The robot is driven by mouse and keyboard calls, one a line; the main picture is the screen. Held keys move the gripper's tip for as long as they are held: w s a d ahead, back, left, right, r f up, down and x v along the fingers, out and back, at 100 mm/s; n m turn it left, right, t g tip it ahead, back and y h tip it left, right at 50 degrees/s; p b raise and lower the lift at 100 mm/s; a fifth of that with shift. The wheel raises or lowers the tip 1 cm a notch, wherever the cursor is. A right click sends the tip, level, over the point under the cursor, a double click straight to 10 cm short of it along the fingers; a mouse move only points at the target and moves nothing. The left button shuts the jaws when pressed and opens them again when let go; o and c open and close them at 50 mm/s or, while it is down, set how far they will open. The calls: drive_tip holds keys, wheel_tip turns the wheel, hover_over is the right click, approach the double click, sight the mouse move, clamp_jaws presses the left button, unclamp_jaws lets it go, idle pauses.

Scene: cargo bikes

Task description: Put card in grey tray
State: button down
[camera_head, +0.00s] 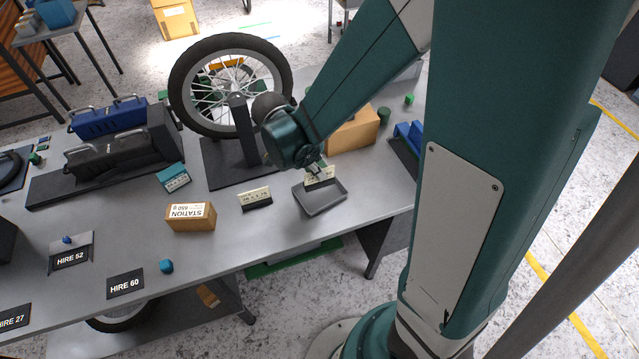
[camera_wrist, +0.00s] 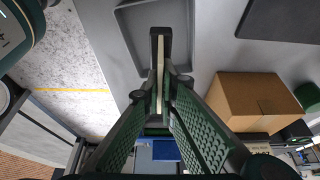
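A cream card (camera_head: 319,178) with dark print and a dark lower edge is upright in my gripper (camera_head: 312,168). In the wrist view my gripper (camera_wrist: 160,85) is shut on the card (camera_wrist: 160,75), which shows edge-on as a thin pale strip between the fingers. The grey tray (camera_head: 322,205) is shallow and looks empty where its floor shows. The card is at the tray's back part; I cannot tell whether it touches it. The tray (camera_wrist: 125,35) also shows at the top of the wrist view, partly hidden by the card and fingers.
A similar cream card in a dark stand (camera_head: 256,198) is left of the tray. A cardboard box (camera_head: 353,133) is behind the tray. The table's front edge is close to the tray.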

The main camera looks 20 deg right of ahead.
sight(318, 182)
drive_tip(key=shift+f, duration=0.55)
drive_tip(key=shift+f+b, duration=0.35)
drive_tip(key=shift+f, duration=1.75)
drive_tip(key=shift+f, duration=0.15)
drive_tip(key=c, duration=2.7)
unclamp_jaws()
drive_tip(key=shift+r, duration=0.2)
drive_tip(key=shift+p+v, duration=0.75)
drive_tip(key=shift+v, duration=5.25)
drive_tip(key=shift+r, duration=0.1)
